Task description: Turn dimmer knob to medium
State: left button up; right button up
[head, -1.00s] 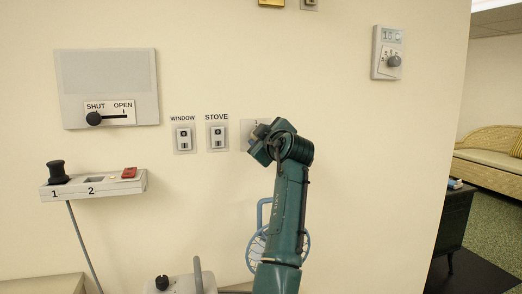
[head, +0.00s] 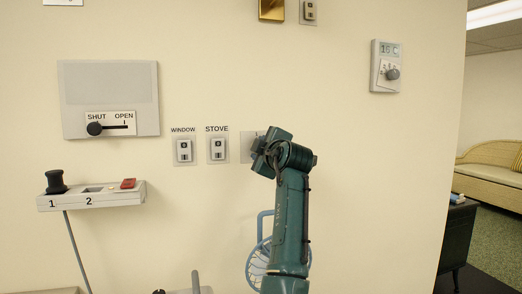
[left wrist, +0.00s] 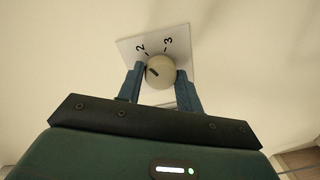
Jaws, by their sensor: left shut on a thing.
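The dimmer knob (left wrist: 160,73) is round and pale, on a white plate (left wrist: 183,45) marked 2 and 3 in the left wrist view. A short dark mark lies on the left of its face, on the side of the 2. My left gripper (left wrist: 161,85) is shut on the knob, with one blue finger on each side. In the head view, the left edge of the plate (head: 247,148) shows beside my left gripper (head: 257,149), which hides the knob. My right gripper is in neither view.
Left of the plate are the STOVE switch (head: 217,149), the WINDOW switch (head: 184,150) and a SHUT/OPEN slider panel (head: 109,90). A dial unit (head: 386,67) hangs at upper right. A numbered control shelf (head: 105,196) juts out at left. A blue fan (head: 258,262) stands behind my arm.

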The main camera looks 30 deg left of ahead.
pick_arm(q)
jog(key=o, duration=1)
jog(key=shift+d, duration=0.1)
jog(key=b+v, duration=0.1)
jog(key=v, duration=1.2)
jog(key=shift+b, duration=0.35)
